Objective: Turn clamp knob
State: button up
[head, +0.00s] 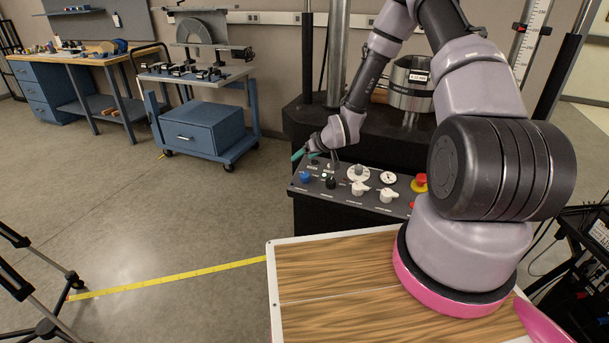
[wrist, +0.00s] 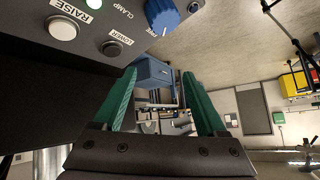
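The blue clamp knob (head: 305,176) sits at the left end of the sloped control panel in the head view. In the wrist view the clamp knob (wrist: 162,15) is at the top edge, partly cut off, beside the words CLAMP and FREE. My gripper (head: 312,156) is just above and behind the left part of the panel, near the knob but apparently not on it. In the wrist view my gripper (wrist: 160,74) has its two teal fingers apart with nothing between them. The knob lies beyond the fingertips, outside the gap.
The control panel (head: 345,190) also carries white knobs (head: 359,188), a gauge (head: 388,178) and a red stop button (head: 420,182). The wrist view shows RAISE (wrist: 62,28) and LOWER (wrist: 111,48) buttons. A wood-grain table (head: 330,270) stands in front. Floor left of the panel is open.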

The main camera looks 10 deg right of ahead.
jog(key=s+a+n+g, duration=0.1)
jog(key=n, duration=0.1)
jog(key=s+a+f+n, duration=0.1)
jog(key=n, duration=0.1)
jog(key=s+a+f+n+g, duration=0.1)
jog(key=n, duration=0.1)
jog(key=shift+s+a+f+n+g, duration=0.15)
jog(key=shift+s+a+n+g, duration=0.15)
jog(key=shift+n, duration=0.1)
jog(key=s+n+g+h, duration=0.2)
jog(key=n, duration=0.4)
jog(key=n+h, duration=0.5)
jog(key=n, duration=0.6)
send_near(305, 174)
jog(key=shift+t, duration=0.3)
jog(key=x, duration=0.9)
jog(key=shift+s+f, duration=0.2)
jog(key=shift+f, duration=0.2)
grip_shut()
